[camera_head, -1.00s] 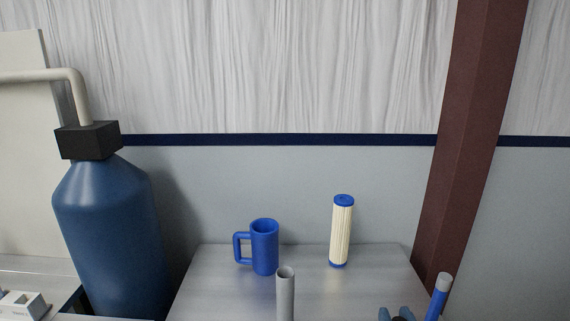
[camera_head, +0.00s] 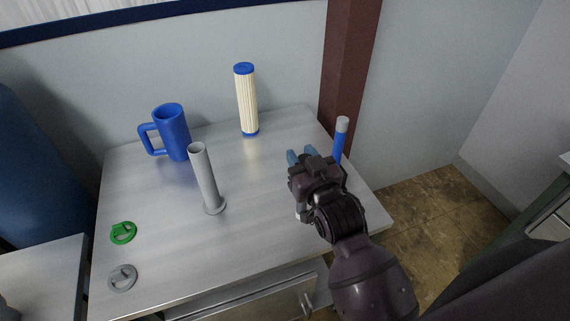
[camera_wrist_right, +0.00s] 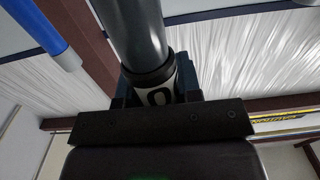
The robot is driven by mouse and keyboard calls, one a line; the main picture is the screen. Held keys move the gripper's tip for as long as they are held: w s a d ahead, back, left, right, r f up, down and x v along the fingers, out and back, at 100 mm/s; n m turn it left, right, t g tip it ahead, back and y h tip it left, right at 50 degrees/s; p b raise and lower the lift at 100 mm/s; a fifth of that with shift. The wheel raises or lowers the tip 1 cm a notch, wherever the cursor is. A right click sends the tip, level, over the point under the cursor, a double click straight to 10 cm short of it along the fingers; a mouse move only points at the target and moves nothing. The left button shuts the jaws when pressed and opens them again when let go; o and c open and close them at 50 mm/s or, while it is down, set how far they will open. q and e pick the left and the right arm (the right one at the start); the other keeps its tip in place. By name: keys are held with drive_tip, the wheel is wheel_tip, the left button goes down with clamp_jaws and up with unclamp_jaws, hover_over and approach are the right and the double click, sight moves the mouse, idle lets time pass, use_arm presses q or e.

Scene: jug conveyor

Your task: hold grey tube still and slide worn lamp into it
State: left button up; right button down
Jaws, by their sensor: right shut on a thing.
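The grey tube (camera_head: 206,180) stands upright on its round foot on the metal tabletop, left of my right gripper in the head view. Its open top shows. Nothing holds it. My right gripper (camera_head: 301,157) is over the right part of the table, with blue fingertips. In the wrist view it is shut around the pale, marked end of a dark grey rod, apparently the worn lamp (camera_wrist_right: 137,35). A black ring sits beside that end. In the head view, my gripper hides most of the rod. The rod is apart from the tube. My left gripper is out of view.
A blue rod with a grey cap (camera_head: 340,143) stands just right of my right gripper. A blue mug (camera_head: 172,131) and pleated white filter (camera_head: 247,101) stand behind. Green (camera_head: 123,232) and grey (camera_head: 122,277) round pieces lie front left. The table between tube and gripper is clear.

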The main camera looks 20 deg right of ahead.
drive_tip(key=w+a+r+n+g+y, duration=0.15)
drive_tip(key=w+a+r+y, duration=0.35)
drive_tip(key=r, duration=0.6)
drive_tip(key=w+a+r+n+y, duration=0.1)
drive_tip(key=w+a+r+n, duration=0.2)
drive_tip(key=a+r, duration=0.7)
drive_tip(key=w+a+r+n+g+y, duration=0.15)
drive_tip(key=w+a+r+y, duration=0.25)
drive_tip(key=r, duration=0.9)
wheel_tip(320, 180, down, 8)
drive_tip(key=a+n+g+y, duration=0.1)
drive_tip(key=a+n, duration=0.1)
drive_tip(key=shift+w+a+y, duration=0.25)
drive_tip(key=shift+a+y, duration=0.05)
drive_tip(key=shift+r, duration=0.1)
